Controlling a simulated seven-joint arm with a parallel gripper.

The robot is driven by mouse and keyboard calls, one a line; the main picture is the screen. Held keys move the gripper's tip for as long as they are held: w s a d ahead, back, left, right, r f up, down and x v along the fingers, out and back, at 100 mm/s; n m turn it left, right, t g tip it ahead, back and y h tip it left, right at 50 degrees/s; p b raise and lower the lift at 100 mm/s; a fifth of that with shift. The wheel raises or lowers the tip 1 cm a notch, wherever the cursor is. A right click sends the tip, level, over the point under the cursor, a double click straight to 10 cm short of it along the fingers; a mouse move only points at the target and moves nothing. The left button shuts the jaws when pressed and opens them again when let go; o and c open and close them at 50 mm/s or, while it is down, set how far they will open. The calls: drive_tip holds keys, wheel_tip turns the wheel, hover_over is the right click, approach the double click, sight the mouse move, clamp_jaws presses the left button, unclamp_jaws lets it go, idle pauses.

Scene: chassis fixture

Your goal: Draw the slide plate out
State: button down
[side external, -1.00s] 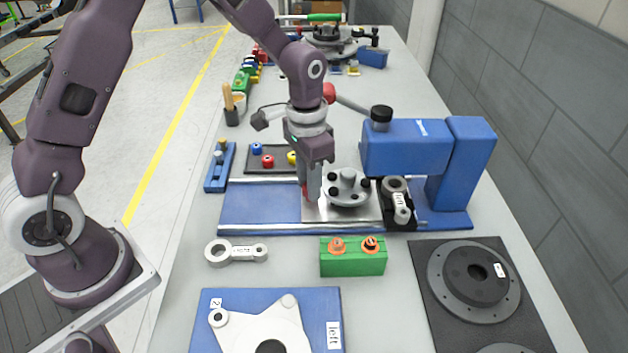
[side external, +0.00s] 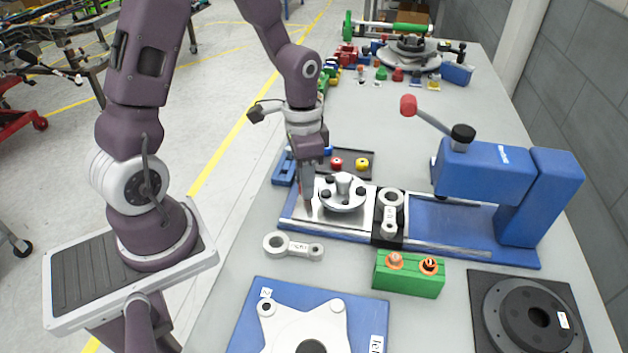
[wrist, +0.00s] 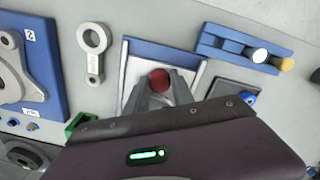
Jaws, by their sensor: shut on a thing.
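The silver slide plate (side external: 322,216) sits at the left end of the blue rail base (side external: 453,218) in the side view, clear of the blue press (side external: 487,168). It bears a round grey fixture (side external: 343,194) with black knobs, and a black block with a grey link (side external: 390,212) is at its right edge. My gripper (side external: 308,208) is at the plate's left end, pointing down. In the wrist view its fingers are shut on a red knob (wrist: 160,79) above the plate (wrist: 134,73).
A loose grey link (side external: 293,246) and a green block (side external: 409,275) lie in front of the base. A blue holder (side external: 284,170) stands close to the left, and a dark tray with coloured knobs (side external: 357,163) lies behind. The rails under the press are bare.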

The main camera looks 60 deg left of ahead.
drive_tip(key=shift+s+a, duration=0.2)
drive_tip(key=c, duration=1.1)
unclamp_jaws()
drive_tip(key=shift+w+r, duration=0.1)
drive_tip(key=shift+r, duration=0.1)
wheel_tip(320, 180, up, 7)
drive_tip(key=shift+f, duration=0.15)
